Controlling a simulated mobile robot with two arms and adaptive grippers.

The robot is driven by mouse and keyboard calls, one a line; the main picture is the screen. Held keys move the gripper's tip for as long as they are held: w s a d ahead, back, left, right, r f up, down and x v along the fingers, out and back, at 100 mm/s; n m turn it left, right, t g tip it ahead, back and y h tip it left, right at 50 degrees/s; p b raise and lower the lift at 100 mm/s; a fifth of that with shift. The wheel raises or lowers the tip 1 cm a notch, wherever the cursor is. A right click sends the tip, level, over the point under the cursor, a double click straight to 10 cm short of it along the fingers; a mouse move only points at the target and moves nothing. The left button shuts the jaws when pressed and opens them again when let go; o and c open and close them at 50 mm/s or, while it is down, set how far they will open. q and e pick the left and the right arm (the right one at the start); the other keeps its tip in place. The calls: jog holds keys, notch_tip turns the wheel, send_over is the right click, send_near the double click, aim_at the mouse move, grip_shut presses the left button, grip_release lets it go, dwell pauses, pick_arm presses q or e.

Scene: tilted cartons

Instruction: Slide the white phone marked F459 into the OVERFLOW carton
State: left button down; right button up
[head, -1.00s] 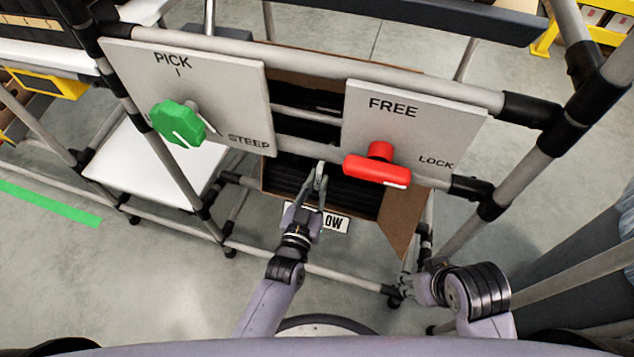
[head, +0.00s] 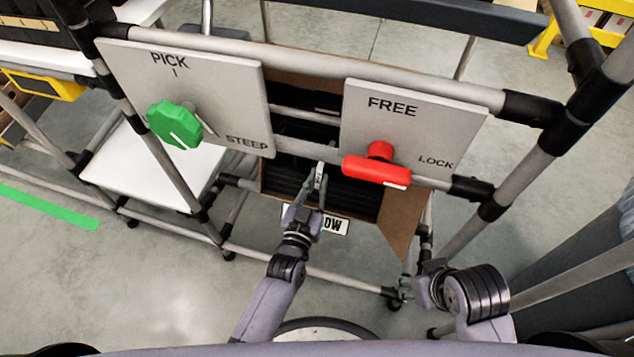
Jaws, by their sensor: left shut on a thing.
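My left gripper (head: 312,193) is shut on a thin white item, the white phone (head: 320,175), which stands on edge at the carton's opening. Its marking is too small to read. The carton (head: 402,222) is brown with dark slots inside and sits tilted in the rack, one flap hanging at its right. A white label (head: 335,226) below the opening shows "OW"; my gripper hides the rest. My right gripper (head: 402,288) is low at the right, beside a rack post, small and partly hidden by its own wrist.
A panel with a green knob (head: 175,125) reads PICK and STEEP. A panel with a red handle (head: 377,170) reads FREE and LOCK. Both hang above the opening, the red handle close to its right. A grey rack tube (head: 340,277) crosses below. A white shelf (head: 150,170) stands left.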

pick_arm(q)
jog(key=shift+w, duration=0.15)
dwell(0.7)
jog(key=c, duration=1.5)
grip_release()
jog(key=shift+c, duration=0.2)
jog(key=shift+f, duration=0.1)
